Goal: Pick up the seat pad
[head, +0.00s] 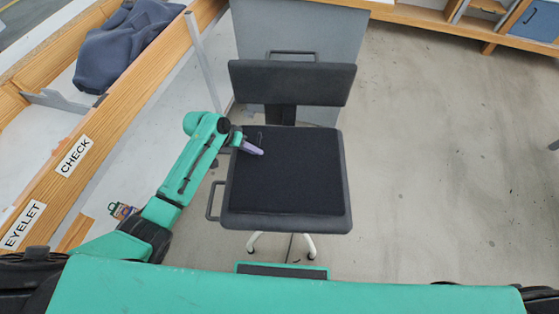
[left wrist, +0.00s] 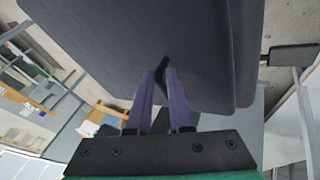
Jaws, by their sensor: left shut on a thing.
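The black square seat pad (head: 290,175) lies flat on the seat of a dark office chair (head: 293,82). My left gripper (head: 260,152) is over the pad's far left part, with its purple fingers pointing in over the pad. In the left wrist view the dark pad (left wrist: 130,40) fills the upper middle. There my left gripper (left wrist: 162,72) is shut on a small black tab (left wrist: 163,64) at the pad. How the tab joins the pad is not clear. My right gripper is not in view.
The chair has an armrest loop (head: 214,200) on its left side. A wooden-edged bench (head: 110,115) with CHECK and EYELET labels runs along the left, with dark cloth (head: 125,45) on it. A grey panel (head: 345,35) stands behind the chair. The floor (head: 440,150) at right is clear.

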